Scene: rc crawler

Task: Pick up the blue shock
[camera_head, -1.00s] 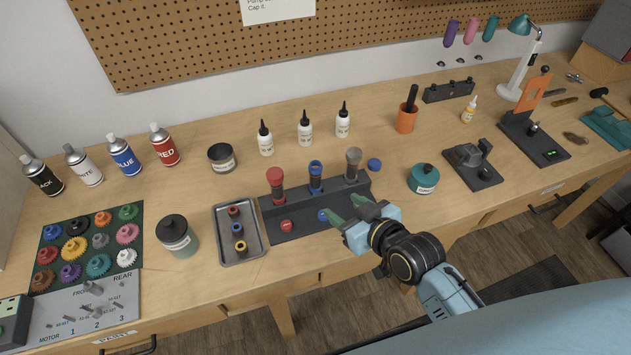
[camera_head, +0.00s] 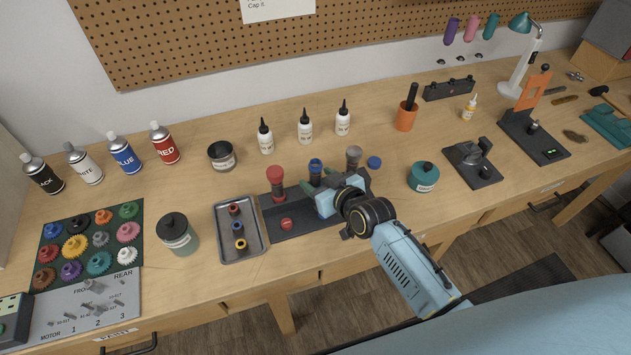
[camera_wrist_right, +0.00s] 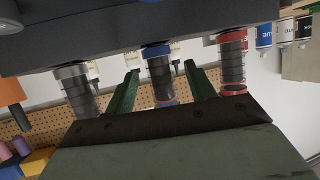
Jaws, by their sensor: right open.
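The blue shock (camera_head: 315,167) stands upright in a dark stand (camera_head: 268,224), between a red-topped shock (camera_head: 276,180) and a grey-topped shock (camera_head: 353,157). My right gripper (camera_head: 320,185) is open at the stand, in front of the blue shock. In the right wrist view, which looks upside down, the blue shock (camera_wrist_right: 159,78) shows between my two green fingers (camera_wrist_right: 162,90), with a gap on each side. The gripper hides the shock's lower part in the head view. My left gripper is not in view.
A grey tray (camera_head: 222,245) with small coloured parts lies left of the stand. A red cap (camera_head: 287,223) sits on its front, and a blue cap (camera_head: 374,162) lies behind it. White bottles (camera_head: 305,128) stand behind. A teal jar (camera_head: 423,178) stands to the right.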

